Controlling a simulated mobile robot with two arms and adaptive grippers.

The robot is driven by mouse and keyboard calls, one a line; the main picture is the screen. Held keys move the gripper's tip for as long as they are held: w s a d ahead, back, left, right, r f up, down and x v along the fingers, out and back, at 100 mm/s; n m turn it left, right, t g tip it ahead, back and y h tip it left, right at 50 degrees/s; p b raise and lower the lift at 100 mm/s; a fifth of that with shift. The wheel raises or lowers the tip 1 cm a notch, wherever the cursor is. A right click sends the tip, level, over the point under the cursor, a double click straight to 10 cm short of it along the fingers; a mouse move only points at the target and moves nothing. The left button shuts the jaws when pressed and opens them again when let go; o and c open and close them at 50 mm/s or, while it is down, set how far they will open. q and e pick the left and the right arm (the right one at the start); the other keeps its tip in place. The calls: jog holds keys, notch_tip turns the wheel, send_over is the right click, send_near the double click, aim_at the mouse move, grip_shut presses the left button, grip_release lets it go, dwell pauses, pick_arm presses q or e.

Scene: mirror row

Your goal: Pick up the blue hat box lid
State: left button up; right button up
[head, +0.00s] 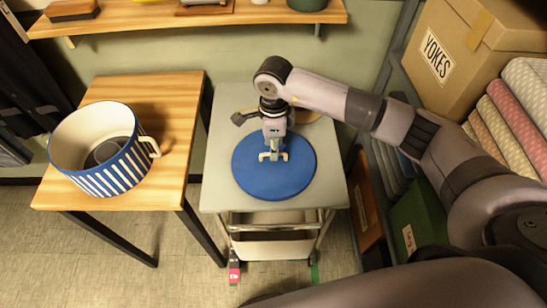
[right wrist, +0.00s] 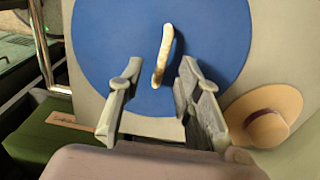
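The blue hat box lid (head: 250,174) is a round flat disc lying on the grey top of a cart. In the right wrist view the lid (right wrist: 95,40) has a cream loop handle (right wrist: 163,55) standing up near its middle. My right gripper (head: 272,156) points down over the lid. The right wrist view shows the gripper (right wrist: 159,72) open, one finger on each side of the handle, with gaps on both sides. I cannot tell its exact height above the lid. My left gripper is in neither view.
A blue-and-white striped box (head: 113,172) with a side handle stands on the wooden table (head: 175,95) at left, something dark inside. A straw hat (right wrist: 264,114) lies on the cart (head: 222,110) beside the lid. Shelves with a YOKES carton (head: 470,60) and fabric rolls (head: 515,115) stand at right.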

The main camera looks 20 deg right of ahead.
notch_tip(320, 180, down, 2)
jog(key=shift+w+f, duration=0.1)
jog(key=shift+f, duration=0.35)
jog(key=c, duration=0.7)
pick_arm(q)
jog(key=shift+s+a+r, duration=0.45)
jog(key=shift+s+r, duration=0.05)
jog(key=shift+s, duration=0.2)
pick_arm(e)
grip_shut()
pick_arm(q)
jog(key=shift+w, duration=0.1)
